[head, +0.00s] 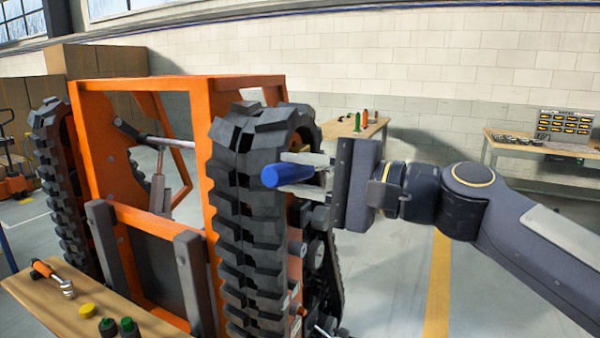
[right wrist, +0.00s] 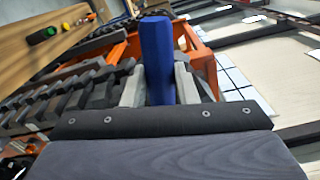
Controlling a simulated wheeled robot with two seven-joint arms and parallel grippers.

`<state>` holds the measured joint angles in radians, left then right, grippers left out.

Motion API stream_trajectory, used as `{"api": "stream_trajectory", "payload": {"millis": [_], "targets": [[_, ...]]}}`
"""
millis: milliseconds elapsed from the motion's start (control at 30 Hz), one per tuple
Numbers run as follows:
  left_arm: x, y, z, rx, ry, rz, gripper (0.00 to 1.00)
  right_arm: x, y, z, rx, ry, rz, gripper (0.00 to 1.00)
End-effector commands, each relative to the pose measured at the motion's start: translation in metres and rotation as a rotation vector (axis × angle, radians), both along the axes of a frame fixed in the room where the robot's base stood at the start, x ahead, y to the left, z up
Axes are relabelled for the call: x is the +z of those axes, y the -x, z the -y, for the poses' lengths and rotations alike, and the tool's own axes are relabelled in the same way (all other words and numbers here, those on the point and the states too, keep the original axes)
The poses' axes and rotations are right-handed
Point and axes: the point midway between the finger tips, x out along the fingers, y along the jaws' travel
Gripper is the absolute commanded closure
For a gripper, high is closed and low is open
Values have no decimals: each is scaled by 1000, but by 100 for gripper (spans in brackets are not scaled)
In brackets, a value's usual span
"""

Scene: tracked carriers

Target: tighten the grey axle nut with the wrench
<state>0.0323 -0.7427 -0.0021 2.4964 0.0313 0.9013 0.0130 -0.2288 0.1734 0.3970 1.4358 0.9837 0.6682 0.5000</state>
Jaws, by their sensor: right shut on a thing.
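My right gripper (head: 306,174) is shut on a blue handle (head: 287,175), beside the top of the carrier's right track. The blue handle also shows in the right wrist view (right wrist: 157,60), standing between the two grey fingers (right wrist: 158,88). Only this handle shows clearly; the rest of the tool is hidden, so I cannot tell if it is the wrench. The orange tracked carrier (head: 202,140) stands left of the gripper. Grey and dark round parts (head: 312,255) show on its right side below the gripper. I cannot pick out the grey axle nut among them. My left gripper is not in view.
A wooden bench (head: 75,300) at the lower left holds an orange-handled tool (head: 50,276), a yellow cap (head: 87,310) and green-topped items. A second wooden table (head: 345,128) stands behind the carrier. A workbench (head: 540,148) stands at the far right. The floor around the yellow line (head: 438,285) is clear.

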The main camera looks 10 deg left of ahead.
Motion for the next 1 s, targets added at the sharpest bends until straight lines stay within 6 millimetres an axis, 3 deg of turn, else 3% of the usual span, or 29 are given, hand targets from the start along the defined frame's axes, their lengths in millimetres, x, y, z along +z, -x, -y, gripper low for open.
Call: {"api": "stream_trajectory", "payload": {"millis": [300,733,1000], "targets": [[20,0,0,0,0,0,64,16,-3,1,-1,-24,-69,100],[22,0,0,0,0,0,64,16,-3,1,0,-31,-88,100],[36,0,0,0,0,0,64,26,-6,2,0,-45,-135,100]]}}
